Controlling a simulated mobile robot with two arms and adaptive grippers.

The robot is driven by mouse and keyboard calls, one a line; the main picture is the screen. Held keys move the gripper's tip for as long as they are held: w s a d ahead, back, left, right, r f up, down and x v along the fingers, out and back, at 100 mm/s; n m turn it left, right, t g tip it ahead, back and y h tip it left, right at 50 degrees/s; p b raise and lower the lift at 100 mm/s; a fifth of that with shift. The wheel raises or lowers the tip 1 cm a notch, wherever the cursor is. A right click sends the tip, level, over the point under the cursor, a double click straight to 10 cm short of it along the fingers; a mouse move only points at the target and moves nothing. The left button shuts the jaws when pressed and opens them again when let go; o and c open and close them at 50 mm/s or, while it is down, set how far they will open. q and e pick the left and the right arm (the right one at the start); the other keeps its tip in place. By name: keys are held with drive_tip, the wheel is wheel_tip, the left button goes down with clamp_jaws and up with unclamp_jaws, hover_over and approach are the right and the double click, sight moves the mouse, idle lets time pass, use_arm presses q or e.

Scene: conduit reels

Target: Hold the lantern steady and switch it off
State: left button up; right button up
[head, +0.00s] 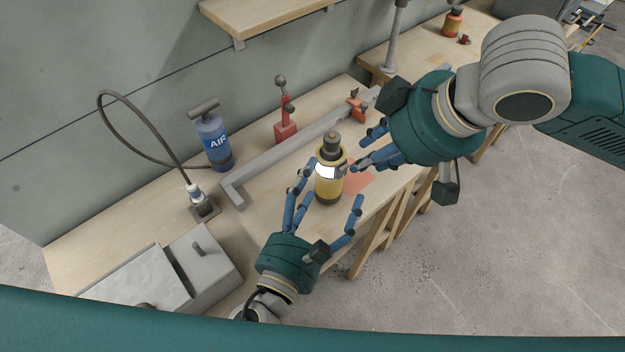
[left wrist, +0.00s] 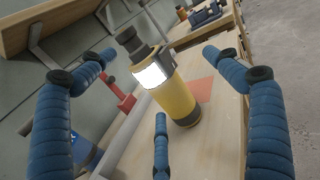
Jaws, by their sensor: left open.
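The lantern (head: 329,187) stands upright on the workbench, yellow with a dark top and base; its white panel looks bright. It also shows in the left wrist view (left wrist: 175,98), tilted there by the camera angle. My left gripper (head: 327,194) is open on the near side of the lantern, its blue fingers spread to both sides with no visible grip. My right gripper (head: 368,148) is at the lantern's right, fingers pointing at its upper part. I cannot tell whether they touch it or how far they are open. The lantern's switch is not clear to see.
An orange-red patch (head: 358,180) lies beside the lantern. Behind are a grey rail (head: 275,155), a red tool (head: 285,130) and a blue AIR cylinder (head: 213,145) with a hose. A grey box (head: 205,255) sits at the left front. A shelf (head: 265,15) hangs above.

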sight(320, 186)
use_arm(q)
drive_tip(key=shift+w+a+r+n+t+y, duration=0.15)
drive_tip(key=shift+a+r+n+y, duration=0.25)
drive_tip(key=shift+a, duration=0.15)
drive_tip(key=shift+w+a+r+n+t+y, duration=0.15)
drive_tip(key=shift+a+r+n+y, duration=0.2)
drive_tip(key=shift+a, duration=0.2)
drive_tip(key=shift+a+f, duration=0.15)
drive_tip(key=shift+f, duration=0.15)
wheel_tip(320, 186, down, 7)
drive_tip(key=x, duration=0.6)
drive_tip(key=shift+w+f, duration=0.2)
drive_tip(key=shift+w, duration=0.1)
drive_tip(key=shift+w+d, duration=0.25)
drive_tip(key=shift+w, duration=0.15)
